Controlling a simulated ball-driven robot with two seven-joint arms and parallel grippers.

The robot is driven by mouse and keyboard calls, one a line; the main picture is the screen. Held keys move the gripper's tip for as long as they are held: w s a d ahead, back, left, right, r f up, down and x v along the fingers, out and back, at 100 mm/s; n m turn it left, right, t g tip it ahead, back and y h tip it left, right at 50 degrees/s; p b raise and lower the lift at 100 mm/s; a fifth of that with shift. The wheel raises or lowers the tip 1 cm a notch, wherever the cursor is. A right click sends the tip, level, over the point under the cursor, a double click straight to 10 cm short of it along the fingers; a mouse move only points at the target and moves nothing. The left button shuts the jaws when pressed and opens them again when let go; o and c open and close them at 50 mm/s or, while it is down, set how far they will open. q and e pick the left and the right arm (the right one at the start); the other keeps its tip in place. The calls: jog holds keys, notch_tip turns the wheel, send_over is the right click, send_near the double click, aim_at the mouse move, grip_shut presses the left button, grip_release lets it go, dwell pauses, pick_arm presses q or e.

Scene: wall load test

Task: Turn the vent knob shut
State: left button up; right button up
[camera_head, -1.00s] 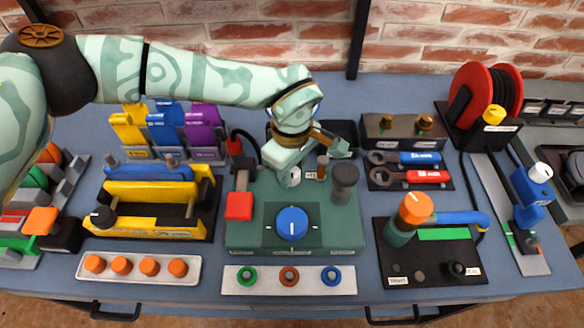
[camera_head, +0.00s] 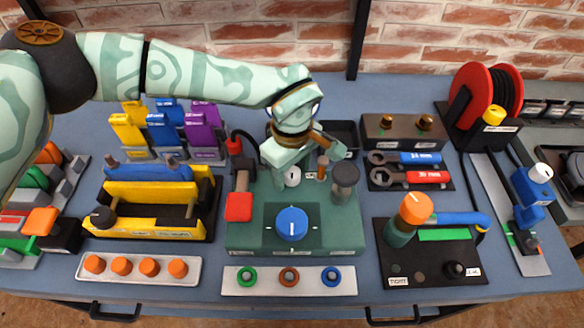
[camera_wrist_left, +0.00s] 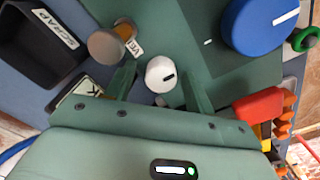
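A small white knob (camera_head: 292,176) with a black mark stands on the green panel (camera_head: 340,232), behind the large blue dial (camera_head: 292,223). A label partly reading "VE" lies by it and by a copper post; I take the white knob as the vent knob. My left gripper (camera_head: 291,170) points down over the knob, fingers spread. In the left wrist view the white knob (camera_wrist_left: 161,75) is between the two open fingers (camera_wrist_left: 158,66), with a gap visible on each side. Whether the fingertips reach down to its height is unclear. My right gripper is out of view.
A copper post (camera_head: 322,168) and a grey-capped post (camera_head: 344,176) stand close to the right of the gripper. A red-handled lever (camera_head: 239,206) is to the left. A black scrap bin (camera_wrist_left: 35,45) is behind.

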aim_at(292, 172)
pick_arm(q)
jog(key=shift+r, duration=0.1)
notch_tip(292, 172, up, 16)
jog(key=p, duration=0.3)
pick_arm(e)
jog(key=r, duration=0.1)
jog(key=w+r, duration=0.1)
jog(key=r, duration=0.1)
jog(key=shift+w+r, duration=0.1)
